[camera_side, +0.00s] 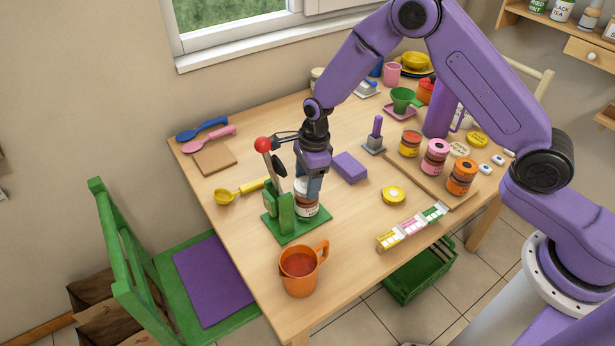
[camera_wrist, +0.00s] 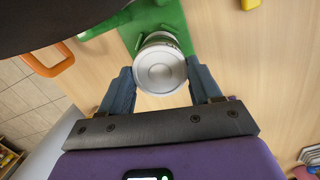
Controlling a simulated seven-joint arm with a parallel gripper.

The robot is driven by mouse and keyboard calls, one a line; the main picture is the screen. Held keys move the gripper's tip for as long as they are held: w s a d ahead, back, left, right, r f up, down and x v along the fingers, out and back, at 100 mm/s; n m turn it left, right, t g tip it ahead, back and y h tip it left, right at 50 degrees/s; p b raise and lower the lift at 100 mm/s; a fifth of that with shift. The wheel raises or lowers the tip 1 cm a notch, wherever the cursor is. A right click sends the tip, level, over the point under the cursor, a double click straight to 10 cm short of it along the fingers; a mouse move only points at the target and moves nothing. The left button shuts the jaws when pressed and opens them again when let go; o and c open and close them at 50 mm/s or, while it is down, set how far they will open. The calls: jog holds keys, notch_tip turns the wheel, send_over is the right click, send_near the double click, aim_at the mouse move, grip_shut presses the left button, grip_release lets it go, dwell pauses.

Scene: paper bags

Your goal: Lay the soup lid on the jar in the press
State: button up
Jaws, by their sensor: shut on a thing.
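A green press (camera_side: 285,222) with a red-knobbed lever stands near the table's left front edge, and its green base (camera_wrist: 150,20) shows at the top of the wrist view. A jar (camera_side: 308,209) with dark reddish contents and a pale label stands upright in the press. My gripper (camera_side: 307,188) points down over the jar. In the wrist view its blue fingers are shut on a round silver-white lid (camera_wrist: 160,72), one at each side. The lid lies over the jar and hides its mouth. I cannot tell whether lid and jar touch.
An orange jug (camera_side: 299,274) of red liquid stands in front of the press. A purple block (camera_side: 350,167) lies behind it to the right, and a yellow scoop (camera_side: 228,196) to the left. Several jars stand on a board at the right.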

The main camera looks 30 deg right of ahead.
jog(key=shift+f, duration=0.1)
jog(key=o, duration=1.1)
jog(key=shift+s+d+r, duration=0.1)
jog(key=shift+d+r, duration=0.1)
jog(key=shift+r, duration=1.05)
jog(key=shift+d+r, duration=0.15)
jog(key=shift+r, duration=1.1)
jog(key=r, duration=0.5)
jog(key=d+r, duration=0.1)
jog(key=r, duration=0.5)
jog(key=d+r, duration=0.1)
jog(key=r, duration=0.5)
jog(key=shift+s+r, duration=0.15)
jog(key=shift+s, duration=0.05)
